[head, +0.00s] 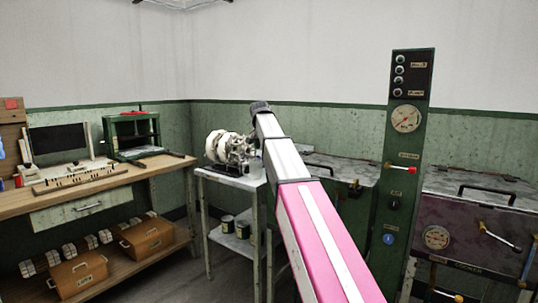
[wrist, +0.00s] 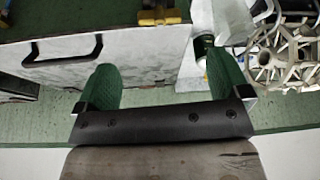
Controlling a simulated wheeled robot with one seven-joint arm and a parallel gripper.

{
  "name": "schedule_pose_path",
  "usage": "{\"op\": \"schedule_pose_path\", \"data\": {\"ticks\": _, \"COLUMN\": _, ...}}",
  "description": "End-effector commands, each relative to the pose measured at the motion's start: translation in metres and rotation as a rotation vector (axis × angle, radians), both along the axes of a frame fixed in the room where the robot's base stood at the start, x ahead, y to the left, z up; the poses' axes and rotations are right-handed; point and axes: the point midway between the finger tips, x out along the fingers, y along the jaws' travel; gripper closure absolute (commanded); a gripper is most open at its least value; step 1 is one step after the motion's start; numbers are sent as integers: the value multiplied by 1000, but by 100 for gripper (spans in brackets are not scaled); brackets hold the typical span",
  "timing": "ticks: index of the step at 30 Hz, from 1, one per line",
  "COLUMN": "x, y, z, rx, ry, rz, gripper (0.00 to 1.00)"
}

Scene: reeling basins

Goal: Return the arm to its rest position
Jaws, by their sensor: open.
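My arm reaches forward and up across the middle of the head view, pink near the base and pale grey further out. Its dark far end shows beside the reel machine; the fingers cannot be made out there. In the wrist view my gripper (wrist: 165,85) has its two green fingers wide apart, with nothing between them. A grey-white surface lies beyond the fingers.
A white-reeled machine (head: 228,147) stands on a small metal table (head: 232,180) left of my arm. A green control column (head: 408,150) and a basin with a dark red front (head: 470,235) stand at right. A wooden workbench (head: 125,187) is at left.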

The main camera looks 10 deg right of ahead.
Motion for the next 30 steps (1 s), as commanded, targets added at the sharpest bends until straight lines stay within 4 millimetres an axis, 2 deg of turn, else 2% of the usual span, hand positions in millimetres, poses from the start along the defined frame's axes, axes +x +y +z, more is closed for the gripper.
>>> {"op": "schedule_pose_path", "data": {"ticks": 4, "x": -3, "y": 2, "z": 8, "rx": 0, "ry": 0, "rz": 0, "gripper": 6}}
{"op": "schedule_pose_path", "data": {"ticks": 13, "x": -3, "y": 2, "z": 9, "rx": 0, "ry": 0, "rz": 0, "gripper": 6}}
{"op": "schedule_pose_path", "data": {"ticks": 17, "x": -7, "y": 1, "z": -2, "rx": 0, "ry": 7, "rz": 8, "gripper": 6}}
{"op": "schedule_pose_path", "data": {"ticks": 20, "x": -16, "y": 0, "z": -31, "rx": 0, "ry": 28, "rz": 34, "gripper": 6}}
{"op": "schedule_pose_path", "data": {"ticks": 30, "x": -76, "y": -9, "z": -188, "rx": 10, "ry": 134, "rz": 194, "gripper": 6}}
